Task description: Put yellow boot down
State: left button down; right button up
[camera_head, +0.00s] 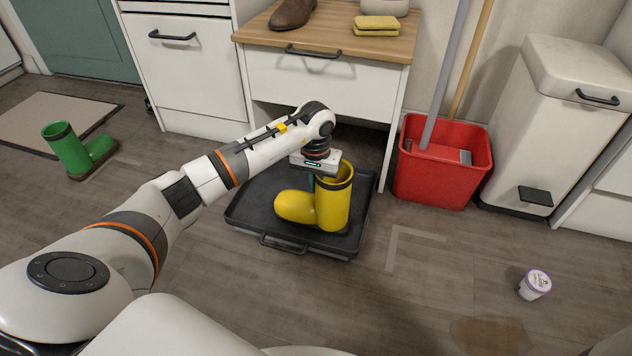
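A yellow boot (334,207) stands upright on a black tray (253,219) on the floor, its toe pointing left. My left arm reaches in from the left. My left gripper (318,180) is at the top of the boot's shaft, by the left side of its opening. Its fingers are mostly hidden by the gripper body and the boot, so I cannot tell whether they are shut on the rim. My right gripper is not in view.
A green boot (76,151) stands at the far left by a mat (45,119). A red bucket (445,172) and a white bin (548,130) stand right of the tray. A wooden-topped cabinet (330,82) overhangs the tray's back. A small cup (534,284) lies on the right floor.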

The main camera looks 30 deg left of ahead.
pick_arm(q)
jog(key=shift+f+b, duration=0.35)
jog(key=shift+f, duration=0.05)
dwell(0.4)
jog(key=c, duration=1.6)
grip_release()
jog(key=shift+o, duration=0.3)
jog(key=shift+f, duration=0.15)
